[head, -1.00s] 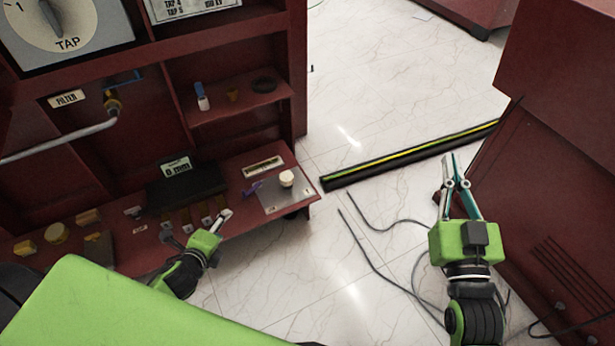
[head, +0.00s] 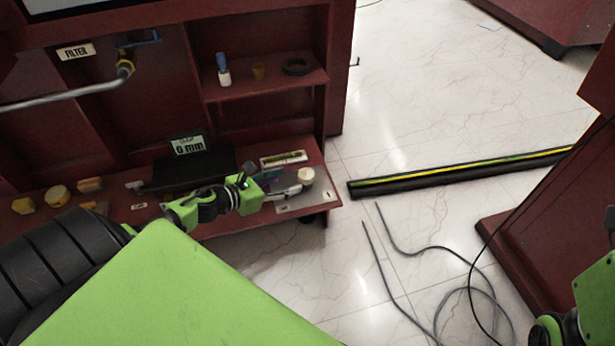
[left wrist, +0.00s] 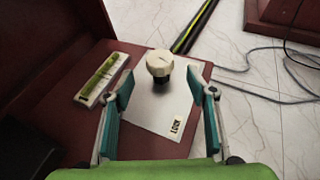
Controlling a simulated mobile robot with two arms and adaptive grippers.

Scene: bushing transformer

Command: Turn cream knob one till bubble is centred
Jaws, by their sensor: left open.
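The cream knob (head: 306,176) stands upright on a grey metal plate (head: 316,200) at the right end of the red bench. The knob (left wrist: 159,64) also shows in the left wrist view, on a dark stem near the plate's far edge. My left gripper (head: 288,193) is beside the knob in the head view. In the left wrist view my left gripper (left wrist: 162,95) is open, its fingers apart with the knob ahead between them. The level vial (head: 283,159) lies behind the plate. It shows yellow-green in the left wrist view (left wrist: 102,79); its bubble is too small to read. My right gripper is out of view.
A black box with a "0 mm" display (head: 188,145) stands on the bench left of the vial. A small shelf (head: 262,92) above holds a blue-capped bottle and a black ring. Grey cables (head: 400,270) lie on the floor. A yellow-striped black strip (head: 450,173) crosses it.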

